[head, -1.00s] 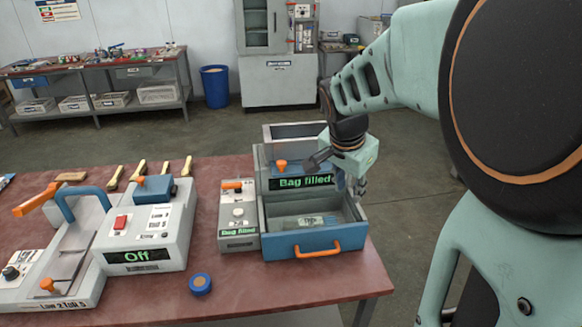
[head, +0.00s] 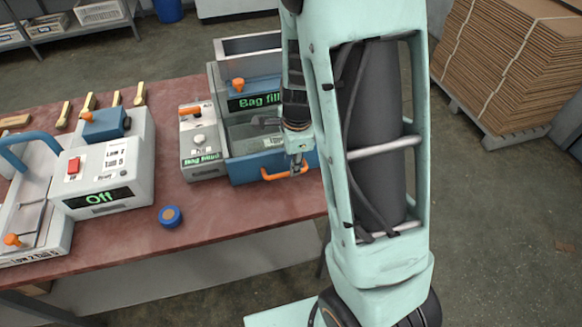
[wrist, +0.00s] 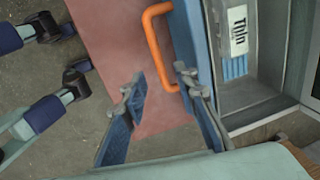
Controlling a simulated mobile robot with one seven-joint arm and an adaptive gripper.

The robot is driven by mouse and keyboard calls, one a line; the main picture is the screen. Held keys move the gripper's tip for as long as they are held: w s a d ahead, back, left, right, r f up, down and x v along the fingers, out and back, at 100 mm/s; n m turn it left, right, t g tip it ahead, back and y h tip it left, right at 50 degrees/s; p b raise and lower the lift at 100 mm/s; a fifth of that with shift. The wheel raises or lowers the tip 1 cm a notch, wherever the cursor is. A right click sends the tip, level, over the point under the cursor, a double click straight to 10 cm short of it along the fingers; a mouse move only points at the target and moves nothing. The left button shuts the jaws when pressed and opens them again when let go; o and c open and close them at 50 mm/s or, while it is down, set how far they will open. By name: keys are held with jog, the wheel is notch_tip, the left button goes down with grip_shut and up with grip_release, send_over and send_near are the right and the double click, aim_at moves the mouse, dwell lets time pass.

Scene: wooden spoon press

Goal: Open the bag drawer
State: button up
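The bag drawer has a blue front (head: 244,170) and an orange bar handle (head: 283,174). It stands pulled out of the grey machine (head: 216,85), its inside showing. In the wrist view a labelled packet (wrist: 238,35) lies in the drawer, behind the blue front (wrist: 198,40). My gripper (head: 298,168) is at the right part of the drawer front, over the handle. In the wrist view my gripper (wrist: 162,86) is open, its fingertips either side of the lower end of the orange handle (wrist: 154,45). I cannot tell whether they touch it. My arm hides the drawer's right side.
A control box (head: 200,150) stands left of the drawer. A sealing machine reading "Off" (head: 110,160) is farther left, with a blue roll (head: 170,216) in front. Stacked cardboard (head: 505,60) stands on the floor at right. The red table (head: 240,215) is clear before the drawer.

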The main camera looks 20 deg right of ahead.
jog(key=shift+w+f, duration=0.25)
jog(key=shift+f, duration=0.85)
jog(key=shift+w+f, duration=0.2)
jog(key=shift+f, duration=0.85)
grip_shut()
